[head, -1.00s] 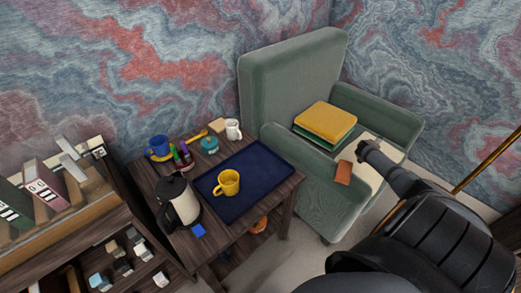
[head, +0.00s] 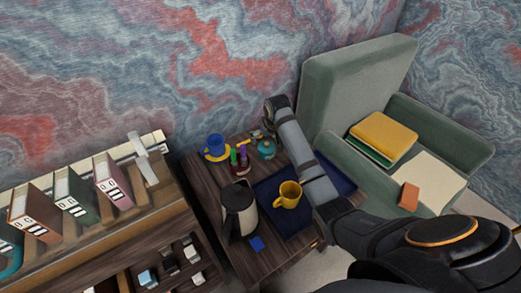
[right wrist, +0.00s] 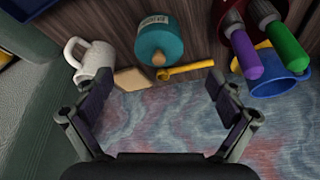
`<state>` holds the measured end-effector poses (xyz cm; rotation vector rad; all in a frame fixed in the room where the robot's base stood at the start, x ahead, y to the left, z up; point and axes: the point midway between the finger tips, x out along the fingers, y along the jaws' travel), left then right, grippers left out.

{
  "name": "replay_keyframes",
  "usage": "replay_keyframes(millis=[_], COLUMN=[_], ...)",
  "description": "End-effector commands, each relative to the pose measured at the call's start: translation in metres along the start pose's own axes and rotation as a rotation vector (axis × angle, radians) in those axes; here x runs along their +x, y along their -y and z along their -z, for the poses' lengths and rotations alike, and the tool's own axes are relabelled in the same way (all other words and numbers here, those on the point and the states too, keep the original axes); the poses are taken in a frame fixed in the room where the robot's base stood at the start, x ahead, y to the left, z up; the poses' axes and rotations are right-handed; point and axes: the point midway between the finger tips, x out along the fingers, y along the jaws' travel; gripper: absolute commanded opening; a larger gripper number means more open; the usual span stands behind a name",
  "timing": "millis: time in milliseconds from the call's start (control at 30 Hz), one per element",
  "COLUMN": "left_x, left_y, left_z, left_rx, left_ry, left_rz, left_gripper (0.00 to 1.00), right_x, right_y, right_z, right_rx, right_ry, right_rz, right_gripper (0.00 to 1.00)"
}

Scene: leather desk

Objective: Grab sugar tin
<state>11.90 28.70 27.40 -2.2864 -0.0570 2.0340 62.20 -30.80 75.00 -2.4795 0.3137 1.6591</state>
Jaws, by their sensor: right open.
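The sugar tin appears to be the small round teal tin (head: 266,149) near the back of the side table. In the right wrist view the teal tin (right wrist: 160,42) has a wooden knob and lies at the upper middle. My right gripper (head: 262,134) is beside the tin at the table's back. In the right wrist view its two fingers (right wrist: 162,78) are spread wide with nothing between them, and the tin shows beyond the fingertips. My left gripper is not in view.
A white mug (right wrist: 92,60), a yellow spoon-like item (right wrist: 186,69), purple and green-handled items (right wrist: 288,46) and a blue cup (right wrist: 280,83) surround the tin. The kettle (head: 238,212) and yellow mug (head: 288,194) stand nearer. A blue tray (head: 270,187) lies partly under my arm.

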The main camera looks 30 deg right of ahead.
Motion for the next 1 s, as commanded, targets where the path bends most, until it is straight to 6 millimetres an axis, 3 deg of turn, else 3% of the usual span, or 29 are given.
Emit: replay_keyframes(millis=[133,300,567,800,1000], left_x=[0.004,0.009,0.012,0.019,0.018], left_y=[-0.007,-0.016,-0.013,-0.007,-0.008], left_z=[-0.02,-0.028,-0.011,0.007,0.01], left_rx=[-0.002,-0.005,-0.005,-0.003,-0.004], left_ry=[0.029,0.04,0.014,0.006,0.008], left_rz=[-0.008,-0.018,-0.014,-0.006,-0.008], left_gripper=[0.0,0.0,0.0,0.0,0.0], right_x=[0.017,0.046,0.059,0.099,0.106], right_y=[-0.001,-0.002,-0.002,0.0,0.0], right_z=[-0.001,-0.001,0.0,0.002,0.004], right_rx=[0.0,0.001,0.0,0.0,-0.001], right_ry=[0.003,0.002,0.001,0.002,-0.001], right_rz=[-0.002,-0.003,-0.004,-0.003,-0.003], right_gripper=[0.95,0.95,0.95,0.95,0.95])
